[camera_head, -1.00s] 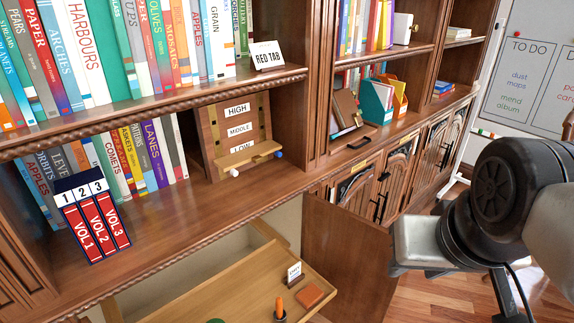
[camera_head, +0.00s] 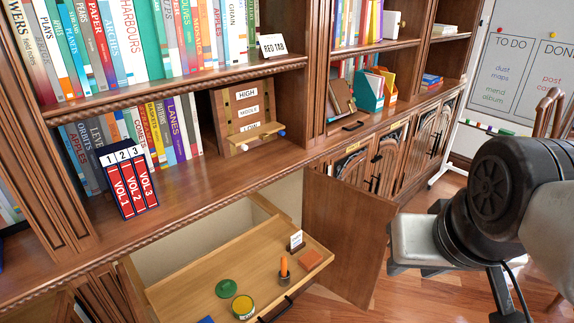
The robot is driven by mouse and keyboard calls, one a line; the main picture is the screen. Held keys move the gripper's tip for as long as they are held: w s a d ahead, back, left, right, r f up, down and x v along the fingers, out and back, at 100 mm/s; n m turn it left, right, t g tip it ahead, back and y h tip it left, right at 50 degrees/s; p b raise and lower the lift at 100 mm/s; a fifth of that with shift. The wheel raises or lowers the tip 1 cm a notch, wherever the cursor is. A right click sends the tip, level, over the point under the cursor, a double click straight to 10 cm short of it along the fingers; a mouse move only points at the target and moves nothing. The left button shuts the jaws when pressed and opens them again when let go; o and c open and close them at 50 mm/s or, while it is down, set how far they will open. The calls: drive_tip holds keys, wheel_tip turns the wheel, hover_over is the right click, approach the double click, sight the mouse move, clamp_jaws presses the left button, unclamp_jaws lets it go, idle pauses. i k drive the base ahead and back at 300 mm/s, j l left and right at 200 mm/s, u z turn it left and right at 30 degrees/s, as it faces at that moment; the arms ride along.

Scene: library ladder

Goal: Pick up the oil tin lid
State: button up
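A flat green disc (camera_head: 226,288), which looks like the oil tin lid, lies on the pulled-out wooden drawer or tray low in the cabinet. A yellow and green round tin (camera_head: 243,307) stands just to its lower right, apart from it. My arm is at the right, with a light grey block at what looks like its gripper end (camera_head: 416,268). It is well to the right of the lid and touches nothing that I can see. The fingers are too unclear to tell whether they are open.
The tray also bears an orange stick in a dark holder (camera_head: 284,274), an orange block (camera_head: 309,259), a small card (camera_head: 296,241) and a blue item (camera_head: 206,320). An open cabinet door (camera_head: 345,240) stands between tray and arm. The shelf overhangs the tray's back.

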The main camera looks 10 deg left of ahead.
sight(225, 289)
drive_tip(key=k+u, duration=0.35)
drive_tip(key=k+j+u, duration=0.3)
drive_tip(key=i+l+u, duration=0.1)
drive_tip(key=l+u, duration=0.15)
drive_tip(key=u, duration=0.25)
drive_tip(key=i+l+u, duration=0.1)
drive_tip(key=l+u, duration=0.15)
drive_tip(key=u, duration=0.2)
drive_tip(key=i+l, duration=0.1)
drive_tip(key=l, duration=0.55)
drive_tip(key=i+l, duration=0.15)
drive_tip(key=l, duration=0.2)
